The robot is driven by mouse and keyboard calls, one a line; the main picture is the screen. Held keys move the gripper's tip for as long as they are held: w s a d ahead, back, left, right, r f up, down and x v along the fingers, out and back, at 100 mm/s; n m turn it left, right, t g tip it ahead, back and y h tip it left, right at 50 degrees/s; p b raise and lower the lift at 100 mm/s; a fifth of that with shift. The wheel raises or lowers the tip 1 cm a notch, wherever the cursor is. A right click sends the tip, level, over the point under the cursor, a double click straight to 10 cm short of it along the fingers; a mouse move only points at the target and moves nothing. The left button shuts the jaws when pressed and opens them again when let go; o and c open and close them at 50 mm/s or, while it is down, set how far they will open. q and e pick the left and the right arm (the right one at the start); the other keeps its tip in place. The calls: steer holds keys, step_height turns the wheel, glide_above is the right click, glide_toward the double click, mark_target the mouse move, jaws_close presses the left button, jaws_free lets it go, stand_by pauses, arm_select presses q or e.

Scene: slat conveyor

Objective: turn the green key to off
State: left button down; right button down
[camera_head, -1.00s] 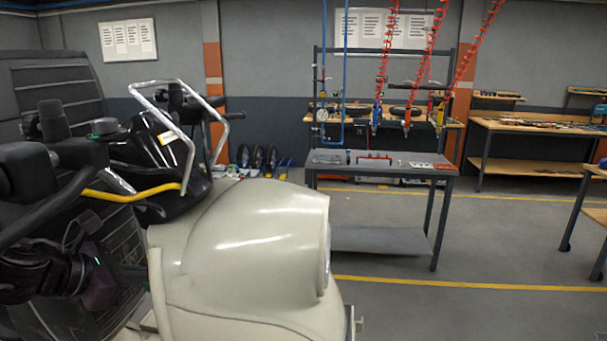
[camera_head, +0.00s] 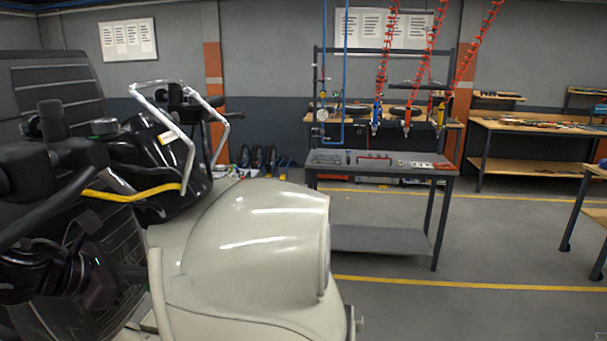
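A small green-topped round part (camera_head: 104,122), which may be the green key, shows at the left behind the scooter's yellow cable. It is partly hidden by dark parts in front of it, and its turn position cannot be read. Dark arm parts come in from the left, close to the green part. The fingertips of my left gripper cannot be made out among them. My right gripper is not in view.
A yellow cable (camera_head: 125,196) crosses beside the dark parts. A grey work table (camera_head: 380,165) with small tools stands behind the scooter, under hanging tools on red coiled hoses (camera_head: 383,60). Wooden benches (camera_head: 540,127) stand at the right. The floor between is clear.

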arm_select(q)
steer(key=shift+f+b, duration=0.2)
steer(key=shift+b, duration=0.1)
stand_by(0.5)
steer(key=shift+s+f+b, duration=0.1)
steer(key=shift+f+b, duration=0.7)
stand_by(1.1)
steer(key=shift+r, duration=0.15)
steer(key=r+b+v, duration=0.1)
steer(key=b+v, duration=0.4)
steer(key=v, duration=0.3)
steer(key=shift+r+b, duration=0.2)
steer(key=shift+b, duration=0.2)
stand_by(0.5)
stand_by(0.4)
